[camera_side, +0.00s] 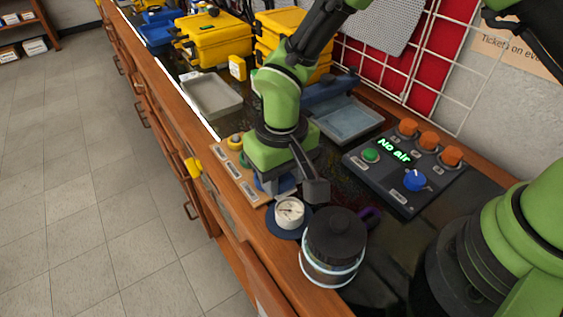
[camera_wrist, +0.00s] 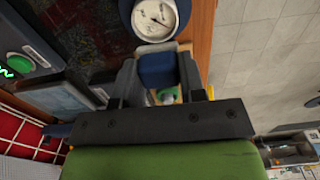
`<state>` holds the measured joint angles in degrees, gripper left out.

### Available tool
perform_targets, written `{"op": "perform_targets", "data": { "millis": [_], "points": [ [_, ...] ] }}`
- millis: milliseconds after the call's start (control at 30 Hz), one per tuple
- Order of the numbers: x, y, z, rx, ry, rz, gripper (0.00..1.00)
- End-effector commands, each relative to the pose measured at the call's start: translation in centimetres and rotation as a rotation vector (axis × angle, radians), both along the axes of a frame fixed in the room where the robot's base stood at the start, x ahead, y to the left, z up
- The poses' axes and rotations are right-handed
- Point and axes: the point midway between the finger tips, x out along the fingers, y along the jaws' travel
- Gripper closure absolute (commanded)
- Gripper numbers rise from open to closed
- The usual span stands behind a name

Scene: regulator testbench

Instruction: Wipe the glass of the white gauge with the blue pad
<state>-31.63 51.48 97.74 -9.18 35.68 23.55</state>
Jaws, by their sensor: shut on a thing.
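The white gauge (camera_side: 290,212) sits face up on a round dark blue base near the bench's front edge. Its glass and dial also show at the top of the wrist view (camera_wrist: 155,17). My gripper (camera_side: 288,184) points down just behind the gauge. In the wrist view, its two dark fingers are shut on the blue pad (camera_wrist: 158,70). The pad appears just short of the gauge in that view, and I cannot tell whether they touch. In the side view the pad is mostly hidden by the fingers.
A lidded jar (camera_side: 333,250) stands close right of the gauge. A control box (camera_side: 405,170) reading "No air" has orange, blue and green controls. A wooden board (camera_side: 237,168) with knobs lies left of my gripper. A grey tray (camera_side: 212,95) and blue tray (camera_side: 348,122) lie behind.

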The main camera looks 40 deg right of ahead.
Motion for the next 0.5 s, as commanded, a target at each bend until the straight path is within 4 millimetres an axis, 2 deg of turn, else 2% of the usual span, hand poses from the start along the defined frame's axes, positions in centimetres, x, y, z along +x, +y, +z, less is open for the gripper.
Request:
{"op": "perform_targets", "data": {
  "millis": [267, 300, 500],
  "points": [
    [-0.1, 0.0, -3.1, -0.002, 0.005, 0.0, 0.85],
    [-0.4, 0.0, -2.9, 0.0, 0.001, 0.001, 0.88],
    [-2.3, -0.1, -3.1, -0.001, 0.002, 0.002, 0.88]
  ]
}}
